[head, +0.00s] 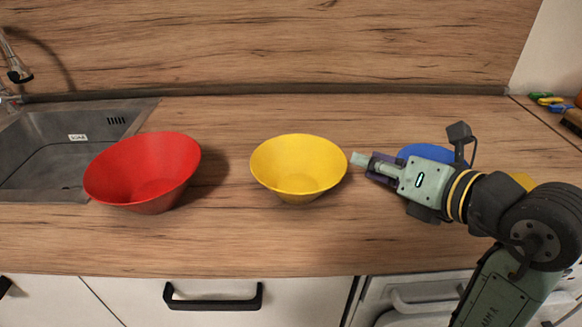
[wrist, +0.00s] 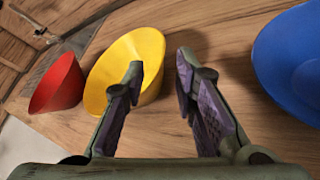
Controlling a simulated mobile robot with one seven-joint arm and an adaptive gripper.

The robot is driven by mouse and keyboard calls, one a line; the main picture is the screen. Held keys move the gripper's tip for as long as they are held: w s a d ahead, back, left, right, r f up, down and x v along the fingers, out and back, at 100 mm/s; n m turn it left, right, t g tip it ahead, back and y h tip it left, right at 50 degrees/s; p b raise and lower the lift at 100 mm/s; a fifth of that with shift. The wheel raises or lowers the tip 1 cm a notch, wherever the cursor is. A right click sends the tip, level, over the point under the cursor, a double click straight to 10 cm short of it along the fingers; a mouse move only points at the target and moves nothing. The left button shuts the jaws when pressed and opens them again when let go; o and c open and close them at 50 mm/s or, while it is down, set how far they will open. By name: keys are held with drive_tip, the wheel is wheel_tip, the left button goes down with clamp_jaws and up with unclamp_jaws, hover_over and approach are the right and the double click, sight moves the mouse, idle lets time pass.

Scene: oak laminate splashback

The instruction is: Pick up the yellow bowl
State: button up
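The yellow bowl (head: 298,170) stands upright on the wooden worktop, in the middle of the head view. In the wrist view the yellow bowl (wrist: 120,62) lies beyond my left-hand finger, which covers part of its rim. My gripper (head: 362,160) is just right of the bowl in the head view.
A red bowl (head: 142,174) stands left of the yellow one, beside the sink (head: 60,150). A blue bowl (head: 425,152) is partly hidden behind my gripper; it shows at the right of the wrist view (wrist: 295,65). Small colourful items (head: 547,99) lie at the far right. Worktop in front of the yellow bowl is clear.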

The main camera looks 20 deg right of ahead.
sight(339, 153)
drive_tip(key=p+x, duration=0.2)
drive_tip(key=x, duration=0.7)
drive_tip(key=shift+f+p, duration=0.1)
drive_tip(key=shift+p, duration=0.2)
drive_tip(key=shift+s, duration=0.1)
drive_tip(key=shift+c, duration=0.2)
clamp_jaws()
